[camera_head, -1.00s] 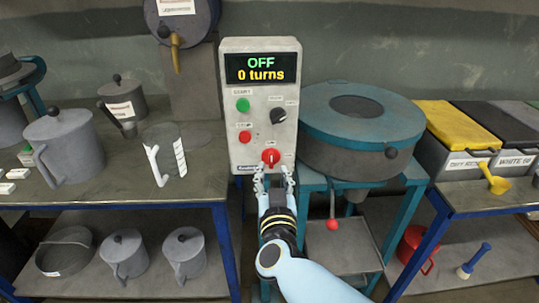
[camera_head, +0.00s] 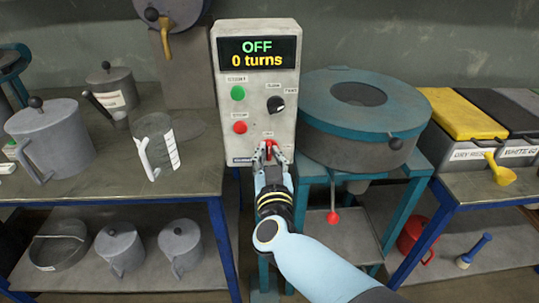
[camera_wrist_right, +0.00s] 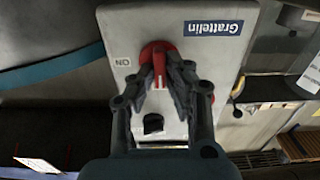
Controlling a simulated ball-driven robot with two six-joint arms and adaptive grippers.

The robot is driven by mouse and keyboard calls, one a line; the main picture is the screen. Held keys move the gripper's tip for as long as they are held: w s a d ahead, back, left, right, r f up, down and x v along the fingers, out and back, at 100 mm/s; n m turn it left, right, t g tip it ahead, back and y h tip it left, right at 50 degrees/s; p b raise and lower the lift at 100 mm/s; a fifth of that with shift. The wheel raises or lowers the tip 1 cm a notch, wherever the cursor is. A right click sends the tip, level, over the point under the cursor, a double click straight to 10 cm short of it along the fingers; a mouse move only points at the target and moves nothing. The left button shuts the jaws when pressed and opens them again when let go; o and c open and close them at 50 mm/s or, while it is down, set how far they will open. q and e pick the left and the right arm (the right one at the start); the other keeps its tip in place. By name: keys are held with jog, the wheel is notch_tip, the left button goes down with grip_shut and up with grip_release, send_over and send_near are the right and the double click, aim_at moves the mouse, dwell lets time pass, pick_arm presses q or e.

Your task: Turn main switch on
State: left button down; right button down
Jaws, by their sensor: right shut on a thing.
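The red main switch (camera_wrist_right: 149,51) is a rotary knob low on the box front. The wrist view shows its raised grip with a white mark and an "ON" label to one side. My right gripper (camera_head: 269,152) is at the knob, with its fingers (camera_wrist_right: 160,72) shut on the grip from both sides and partly hiding it. My left gripper is in neither view.
Above the switch are a green button (camera_head: 238,93), a red button (camera_head: 240,127) and a black dial (camera_head: 277,104). A round teal-topped machine (camera_head: 318,90) stands close on the right. A clear jug (camera_head: 160,152) and grey pots are on the left.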

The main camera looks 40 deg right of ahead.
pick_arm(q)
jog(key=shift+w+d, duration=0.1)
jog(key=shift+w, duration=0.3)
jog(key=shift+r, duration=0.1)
pick_arm(e)
jog(key=shift+m, duration=0.9)
jog(key=m, duration=0.3)
jog(key=shift+d+m, duration=0.1)
jog(key=shift+m, duration=0.2)
jog(key=m, duration=0.3)
jog(key=shift+s+f+m, duration=0.1)
jog(key=shift+m, duration=0.2)
jog(key=m+b, duration=0.1)
jog(key=m, duration=0.3)
jog(key=shift+f+m, duration=0.15)
jog(key=shift+m, duration=0.15)
pick_arm(q)
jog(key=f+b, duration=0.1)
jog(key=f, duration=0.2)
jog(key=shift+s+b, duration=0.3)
jog(key=shift+b, duration=0.05)
pick_arm(e)
jog(key=m, duration=0.4)
jog(key=shift+d, duration=0.1)
jog(key=shift+m, duration=0.3)
